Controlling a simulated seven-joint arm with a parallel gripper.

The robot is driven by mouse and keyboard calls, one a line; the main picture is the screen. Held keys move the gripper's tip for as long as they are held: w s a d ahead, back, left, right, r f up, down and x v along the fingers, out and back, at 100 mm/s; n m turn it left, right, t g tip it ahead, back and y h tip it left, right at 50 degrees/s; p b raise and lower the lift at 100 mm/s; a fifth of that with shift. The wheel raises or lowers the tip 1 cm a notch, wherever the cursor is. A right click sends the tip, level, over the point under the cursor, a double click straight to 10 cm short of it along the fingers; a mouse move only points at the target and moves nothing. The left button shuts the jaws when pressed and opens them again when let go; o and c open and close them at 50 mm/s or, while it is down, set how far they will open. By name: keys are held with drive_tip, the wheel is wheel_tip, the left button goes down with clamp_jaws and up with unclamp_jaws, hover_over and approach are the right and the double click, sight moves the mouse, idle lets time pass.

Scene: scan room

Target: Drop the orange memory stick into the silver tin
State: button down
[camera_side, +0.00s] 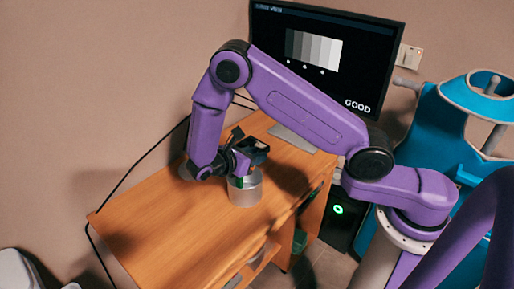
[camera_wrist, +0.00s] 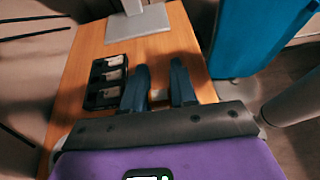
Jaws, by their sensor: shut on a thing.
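The silver tin (camera_side: 246,190) stands upright on the wooden desk in the side view. My gripper (camera_side: 240,175) points down at the tin's mouth, with its fingertips at or just above the rim. I cannot tell whether they reach inside. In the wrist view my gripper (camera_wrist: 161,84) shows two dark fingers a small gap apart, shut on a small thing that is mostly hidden. A pale patch shows between the fingers. No orange shows clearly, so I cannot make out the memory stick. The tin is not visible in the wrist view.
A black tray (camera_wrist: 92,98) with several compartments holding pale items lies left of the fingers in the wrist view. A monitor (camera_side: 325,60) stands at the desk's back. The wooden desk (camera_side: 160,220) is clear at the front left. A blue thing (camera_side: 440,140) stands right of the desk.

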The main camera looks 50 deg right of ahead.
drive_tip(key=shift+f, duration=2.85)
drive_tip(key=c, duration=0.8)
unclamp_jaws()
drive_tip(key=shift+r, duration=3.5)
drive_tip(key=shift+r, duration=0.1)
